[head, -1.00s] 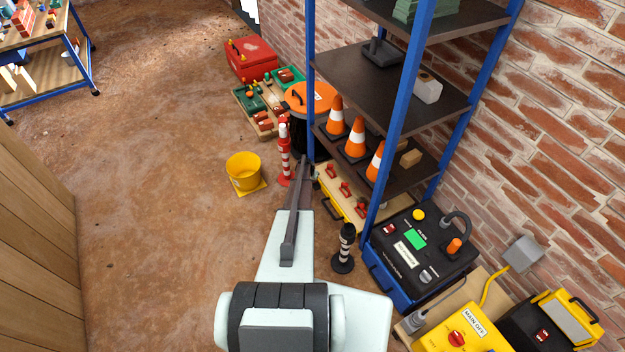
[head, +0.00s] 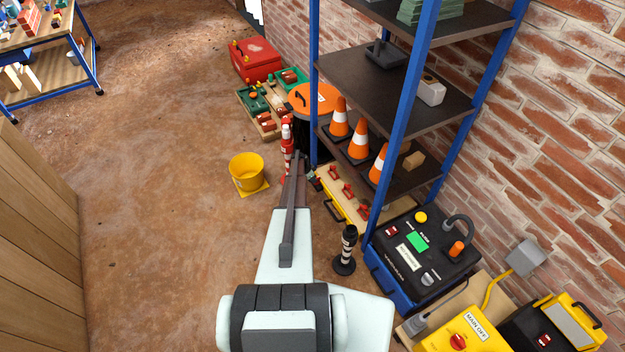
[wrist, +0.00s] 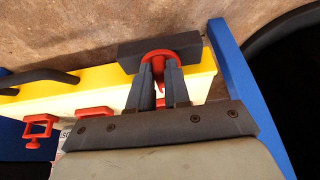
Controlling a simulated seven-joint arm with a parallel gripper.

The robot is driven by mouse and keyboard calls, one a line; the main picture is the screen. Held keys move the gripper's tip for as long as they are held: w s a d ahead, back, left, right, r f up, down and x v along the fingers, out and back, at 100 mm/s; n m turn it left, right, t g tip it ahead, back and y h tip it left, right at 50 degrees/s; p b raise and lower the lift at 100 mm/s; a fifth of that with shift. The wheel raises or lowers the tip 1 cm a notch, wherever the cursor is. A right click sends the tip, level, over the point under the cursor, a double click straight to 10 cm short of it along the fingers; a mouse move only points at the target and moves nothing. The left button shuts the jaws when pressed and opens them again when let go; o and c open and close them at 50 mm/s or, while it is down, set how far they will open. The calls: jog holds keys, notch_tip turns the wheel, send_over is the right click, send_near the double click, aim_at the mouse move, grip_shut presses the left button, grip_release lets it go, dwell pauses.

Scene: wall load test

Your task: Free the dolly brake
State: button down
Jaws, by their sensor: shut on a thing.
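My gripper (wrist: 160,88) shows in the wrist view, its two dark fingers shut on a curved red part (wrist: 160,56). The red part loops around the fingers and lies against a dark block (wrist: 186,50) at the right end of a yellow case with a pale top (wrist: 100,92). The same case shows in the head view (head: 343,196) on the floor below the rack. The fingers are not clear in the head view. I cannot tell a dolly brake by its look; the red part's lower end is hidden behind the fingers.
More red clamps (wrist: 38,128) sit along the case. A blue upright (wrist: 238,82) stands close on its right. A red and white post (head: 287,148), a black striped post (head: 346,250) and a yellow bucket (head: 246,168) stand nearby. The floor to the left is clear.

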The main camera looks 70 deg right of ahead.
dwell(0.4)
jog(key=c, duration=1.4)
grip_release()
jog(key=shift+o, duration=0.2)
jog(key=v, duration=1.4)
jog(key=shift+d+f, duration=0.1)
